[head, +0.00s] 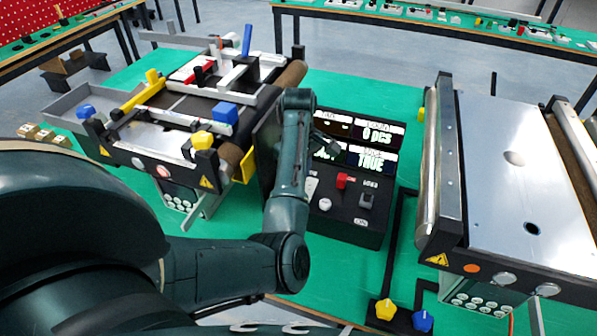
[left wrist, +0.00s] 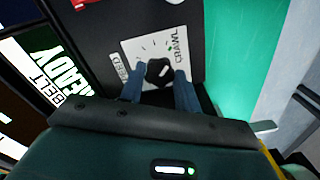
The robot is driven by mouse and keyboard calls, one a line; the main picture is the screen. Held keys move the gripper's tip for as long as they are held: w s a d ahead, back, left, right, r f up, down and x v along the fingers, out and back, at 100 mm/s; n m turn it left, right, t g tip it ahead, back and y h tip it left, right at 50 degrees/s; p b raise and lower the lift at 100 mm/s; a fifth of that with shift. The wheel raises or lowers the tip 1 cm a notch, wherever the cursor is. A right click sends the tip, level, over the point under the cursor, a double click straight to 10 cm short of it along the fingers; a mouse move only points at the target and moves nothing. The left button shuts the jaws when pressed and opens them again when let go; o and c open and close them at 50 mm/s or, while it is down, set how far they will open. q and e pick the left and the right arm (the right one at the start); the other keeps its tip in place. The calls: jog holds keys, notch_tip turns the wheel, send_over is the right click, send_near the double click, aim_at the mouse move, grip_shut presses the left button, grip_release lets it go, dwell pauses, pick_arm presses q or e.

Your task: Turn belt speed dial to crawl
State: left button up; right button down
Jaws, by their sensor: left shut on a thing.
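The belt speed dial (left wrist: 158,70) is a small black knob on a white plate (left wrist: 133,47) marked SPEED and CRAWL in the left wrist view. CRAWL is printed to the right of the knob, and small tick marks with a green one lie above it. My left gripper (left wrist: 160,88) has its two blue-grey fingers on either side of the knob, shut on it. Which mark the knob points to is unclear. The dial is on the black control box (head: 345,228). My right gripper is not in view.
The control box has a red switch (head: 345,181), a white knob (head: 325,204), a grey button (head: 366,200) and lit displays (head: 372,160). Conveyors stand at left (head: 258,105) and right (head: 510,175). Yellow (head: 386,308) and blue (head: 423,321) knobs are at the front.

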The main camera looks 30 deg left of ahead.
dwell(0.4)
pick_arm(q)
jog(key=o, duration=1)
jog(key=shift+c, duration=0.2)
notch_tip(320, 180, up, 13)
jog(key=shift+r, duration=0.1)
